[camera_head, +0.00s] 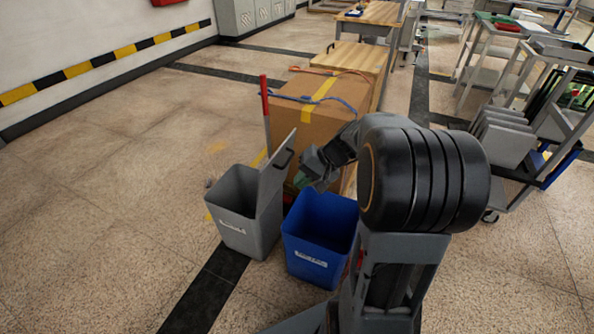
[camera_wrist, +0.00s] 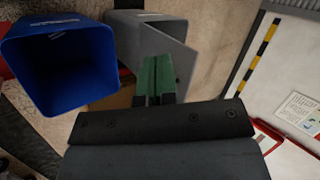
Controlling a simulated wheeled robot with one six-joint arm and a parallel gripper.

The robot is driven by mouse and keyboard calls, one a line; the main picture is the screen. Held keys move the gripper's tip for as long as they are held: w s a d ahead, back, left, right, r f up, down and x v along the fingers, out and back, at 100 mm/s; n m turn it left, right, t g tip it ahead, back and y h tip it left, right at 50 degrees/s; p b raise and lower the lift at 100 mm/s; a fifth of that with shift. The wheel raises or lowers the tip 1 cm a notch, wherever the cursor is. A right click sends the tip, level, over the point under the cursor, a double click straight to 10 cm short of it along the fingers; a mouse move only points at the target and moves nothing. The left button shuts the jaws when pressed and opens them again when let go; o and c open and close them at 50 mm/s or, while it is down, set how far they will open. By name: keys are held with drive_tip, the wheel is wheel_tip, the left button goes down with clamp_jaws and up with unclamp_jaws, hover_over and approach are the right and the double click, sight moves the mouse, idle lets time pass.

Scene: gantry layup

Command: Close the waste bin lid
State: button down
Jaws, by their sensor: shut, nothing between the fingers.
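The grey waste bin (camera_head: 241,231) stands on the floor left of a blue bin. Its grey lid (camera_head: 273,178) is open, standing up on the bin's right side and leaning slightly right, with a dark handle near its top. My gripper (camera_head: 301,181) is just right of the lid, above the blue bin's far left edge. In the wrist view the green fingertips (camera_wrist: 157,76) are together with nothing between them. The lid (camera_wrist: 172,48) and grey bin (camera_wrist: 126,32) lie beyond them there. I cannot tell whether the fingers touch the lid.
The open blue bin (camera_head: 308,257) stands close to the right of the grey one. A large cardboard box (camera_head: 306,128) with blue and red cords is behind. A red post (camera_head: 265,105) rises behind the lid. A grey cart (camera_head: 555,130) stands right. Floor at left is clear.

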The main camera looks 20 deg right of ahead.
drive_tip(key=w+d+f+m+t+y+b, duration=0.1)
drive_tip(key=w+d+f+m+t+b, duration=0.2)
drive_tip(key=d, duration=0.4)
drive_tip(key=w+d+f+m+t+y+b, duration=0.1)
drive_tip(key=w+d+f+t, duration=0.35)
drive_tip(key=d, duration=0.35)
drive_tip(key=r+b+x, duration=0.2)
drive_tip(key=b+x, duration=0.1)
drive_tip(key=x, duration=1)
drive_tip(key=shift+w+a, duration=0.2)
drive_tip(key=shift+a, duration=0.2)
drive_tip(key=shift+f, duration=0.1)
